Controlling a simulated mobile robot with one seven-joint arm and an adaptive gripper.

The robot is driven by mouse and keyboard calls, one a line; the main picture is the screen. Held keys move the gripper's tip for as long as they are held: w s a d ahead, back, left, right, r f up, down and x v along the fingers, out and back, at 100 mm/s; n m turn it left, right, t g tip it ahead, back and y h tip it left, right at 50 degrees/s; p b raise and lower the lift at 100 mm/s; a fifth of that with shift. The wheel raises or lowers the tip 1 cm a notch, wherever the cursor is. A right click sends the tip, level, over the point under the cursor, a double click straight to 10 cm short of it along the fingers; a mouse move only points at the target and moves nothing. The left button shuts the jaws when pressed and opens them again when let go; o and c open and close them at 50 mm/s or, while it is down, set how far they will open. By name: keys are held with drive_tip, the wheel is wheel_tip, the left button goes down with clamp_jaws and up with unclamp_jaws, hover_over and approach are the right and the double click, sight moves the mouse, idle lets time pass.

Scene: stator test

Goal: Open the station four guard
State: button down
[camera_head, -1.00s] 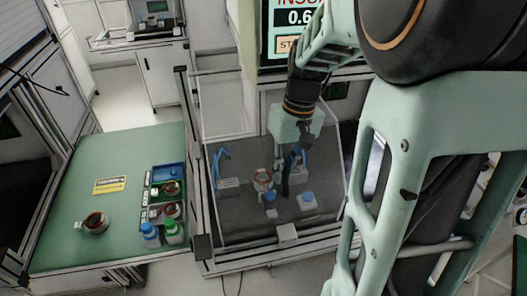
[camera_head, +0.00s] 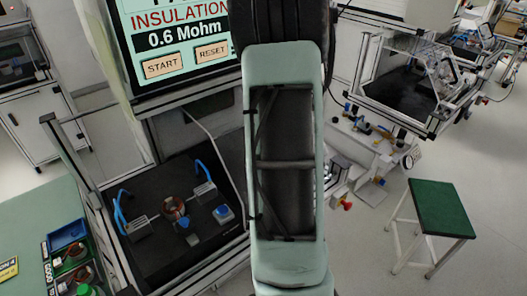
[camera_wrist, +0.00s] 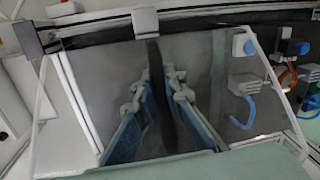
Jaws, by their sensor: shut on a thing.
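The station four guard is a clear panel with pale edges. In the head view its right edge (camera_head: 213,135) shows beside my arm, over the station's dark bed (camera_head: 165,260). A copper stator (camera_head: 175,207) sits on that bed between blue-handled clamps (camera_head: 120,215). In the wrist view the panel (camera_wrist: 92,75) fills the middle, with a pale block (camera_wrist: 145,20) at its far edge. My gripper (camera_wrist: 156,80) has its two blue-padded fingers either side of a dark bar (camera_wrist: 162,105), shut on it. In the head view my arm hides the gripper.
A screen (camera_head: 180,40) reading 0.6 Mohm stands above the station. A green bench (camera_head: 25,225) with parts trays is at the left. A green stool (camera_head: 435,208) stands at the right, with open floor around it. Another station (camera_head: 410,80) is behind.

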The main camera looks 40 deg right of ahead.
drive_tip(key=shift+w+d+r, duration=0.1)
drive_tip(key=shift+d, duration=1.05)
drive_tip(key=c, duration=2.3)
unclamp_jaws()
drive_tip(key=shift+a, duration=0.1)
drive_tip(key=shift+o, duration=0.2)
wheel_tip(320, 180, up, 12)
drive_tip(key=d, duration=0.1)
drive_tip(key=shift+d, duration=0.25)
drive_tip(key=shift+w, duration=0.15)
